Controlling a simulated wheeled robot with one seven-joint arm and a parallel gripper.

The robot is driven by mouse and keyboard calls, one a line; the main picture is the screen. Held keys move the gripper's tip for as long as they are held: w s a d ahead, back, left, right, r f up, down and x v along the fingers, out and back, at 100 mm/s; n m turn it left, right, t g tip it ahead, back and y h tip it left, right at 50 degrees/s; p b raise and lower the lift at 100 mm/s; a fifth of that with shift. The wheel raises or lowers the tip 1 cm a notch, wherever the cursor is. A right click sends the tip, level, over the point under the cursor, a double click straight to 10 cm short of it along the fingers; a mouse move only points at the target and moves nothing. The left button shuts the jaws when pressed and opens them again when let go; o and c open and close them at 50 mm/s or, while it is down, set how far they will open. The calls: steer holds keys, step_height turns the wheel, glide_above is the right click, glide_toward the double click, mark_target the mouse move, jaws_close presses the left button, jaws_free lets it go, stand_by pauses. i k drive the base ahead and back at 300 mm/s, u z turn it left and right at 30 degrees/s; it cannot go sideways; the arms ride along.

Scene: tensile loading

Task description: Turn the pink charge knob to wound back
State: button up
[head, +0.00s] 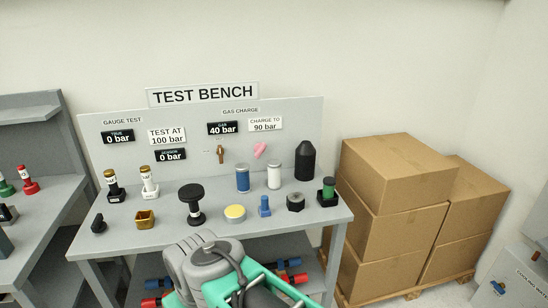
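The pink charge knob (260,150) is on the upright back panel of the test bench, below the gas charge signs. It sits tilted, with its upper end toward the right. A display reading 40 bar (223,128) and a sign reading charge to 90 bar (265,124) are above it. My arm shows at the bottom middle of the head view, in front of the bench and well below the knob. My gripper's fingers cannot be made out, so its opening is not visible.
The bench top (170,190) holds a blue cylinder (242,179), a white cylinder (274,176), a black bottle (305,162) and a black hand-wheel post (191,204). A brown lever (220,154) is left of the knob. Cardboard boxes (385,218) stand to the right.

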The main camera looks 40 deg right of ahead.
mark_target(259, 148)
steer(key=z, duration=0.7)
steer(key=i, duration=0.8)
steer(key=u, duration=0.6)
